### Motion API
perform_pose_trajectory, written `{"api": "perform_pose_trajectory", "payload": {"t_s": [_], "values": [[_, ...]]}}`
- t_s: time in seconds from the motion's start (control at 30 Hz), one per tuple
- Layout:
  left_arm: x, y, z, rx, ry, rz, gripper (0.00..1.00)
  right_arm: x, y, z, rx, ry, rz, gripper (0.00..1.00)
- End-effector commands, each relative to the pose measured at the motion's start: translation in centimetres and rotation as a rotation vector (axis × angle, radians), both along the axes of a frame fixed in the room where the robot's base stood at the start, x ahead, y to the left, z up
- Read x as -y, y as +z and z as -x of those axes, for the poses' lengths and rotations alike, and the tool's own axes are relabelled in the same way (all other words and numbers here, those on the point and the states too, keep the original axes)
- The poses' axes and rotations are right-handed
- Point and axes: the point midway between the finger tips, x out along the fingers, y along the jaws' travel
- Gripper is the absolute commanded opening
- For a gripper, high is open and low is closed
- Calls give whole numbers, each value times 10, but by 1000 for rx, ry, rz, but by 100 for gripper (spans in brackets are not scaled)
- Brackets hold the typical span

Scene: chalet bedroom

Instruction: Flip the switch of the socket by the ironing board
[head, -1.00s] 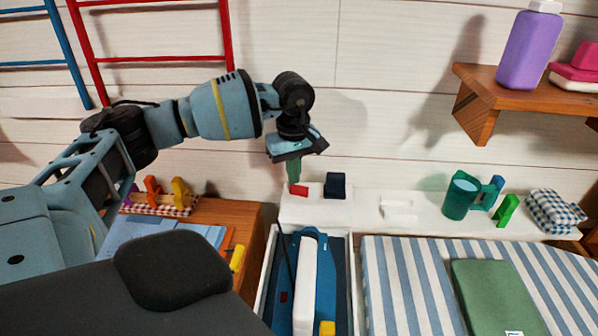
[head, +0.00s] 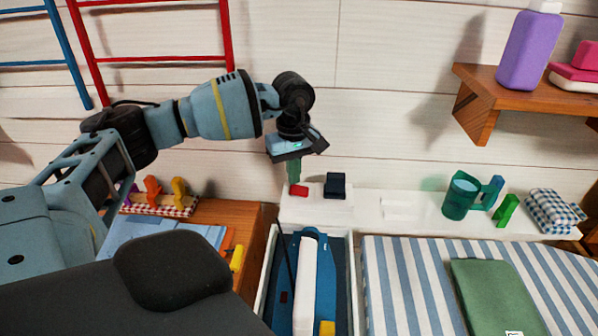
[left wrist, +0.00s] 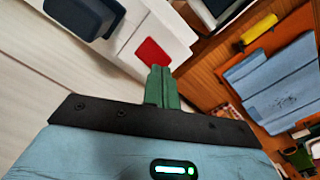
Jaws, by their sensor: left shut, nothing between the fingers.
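The socket is a white block (head: 318,211) low against the wall, with a red switch (head: 299,191) on its left and a dark blue plug (head: 335,186) on its right. My left gripper (head: 294,182) points down at the switch, its green fingers shut and empty. In the left wrist view, the fingertips (left wrist: 160,70) are right beside the red switch (left wrist: 154,53), overlapping its near edge; I cannot tell whether they touch it. The dark plug (left wrist: 80,14) shows there at upper left. The blue-and-white striped board (head: 400,290) is at the right. My right gripper is not visible.
A blue and white appliance (head: 308,270) lies in a white-edged tray in front of the socket. A green mug (head: 460,197) and checked cloth (head: 553,210) are on the white ledge to the right. A wooden table (head: 250,220) is at left.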

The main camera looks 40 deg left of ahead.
Motion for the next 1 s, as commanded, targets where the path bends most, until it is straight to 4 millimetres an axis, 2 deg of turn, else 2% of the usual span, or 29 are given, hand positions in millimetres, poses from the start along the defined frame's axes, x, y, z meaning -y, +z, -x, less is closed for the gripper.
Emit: {"api": "perform_pose_trajectory", "payload": {"t_s": [1.0], "values": [[0, -10, 0, -1, 0, 0, 0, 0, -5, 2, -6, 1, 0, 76]]}}
